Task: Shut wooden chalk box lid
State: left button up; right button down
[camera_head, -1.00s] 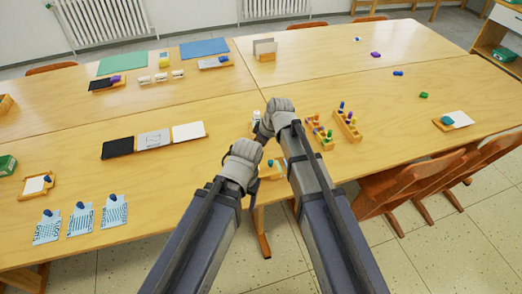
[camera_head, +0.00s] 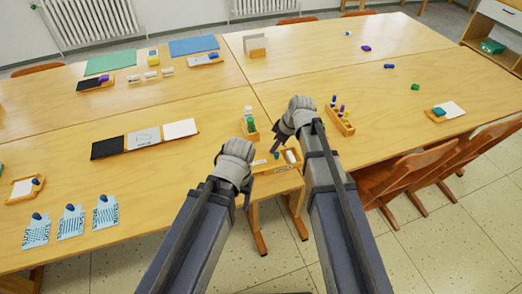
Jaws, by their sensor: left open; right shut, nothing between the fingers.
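A small wooden box (camera_head: 278,168), which looks like the chalk box, sits near the table's front edge between my arms. A small blue thing and a white piece show at its top. Its right end is partly hidden by my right arm, and I cannot make out the lid's angle. My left gripper (camera_head: 219,160) is open, left of the box and apart from it. My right gripper (camera_head: 279,137) is shut and empty, above and just behind the box; I cannot tell if it touches.
A wooden holder with green and white items (camera_head: 250,126) stands behind the box. A rack of colored pegs (camera_head: 340,118) is right of my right gripper. A black, grey and white panel tray (camera_head: 145,139) lies left. The table between tray and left gripper is clear.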

jog(key=d, duration=0.2)
jog(key=w+d, duration=0.1)
jog(key=d, duration=0.3)
jog(key=shift+w+d, duration=0.2)
jog(key=shift+w, duration=0.15)
jog(key=shift+a, duration=0.1)
jog(key=w+a, duration=0.2)
jog(key=a, duration=0.1)
jog(key=shift+r, duration=0.2)
jog(key=p+v, duration=0.9)
jog(key=v, duration=0.1)
jog(key=shift+a+p, duration=0.15)
jog(key=shift+p, duration=0.25)
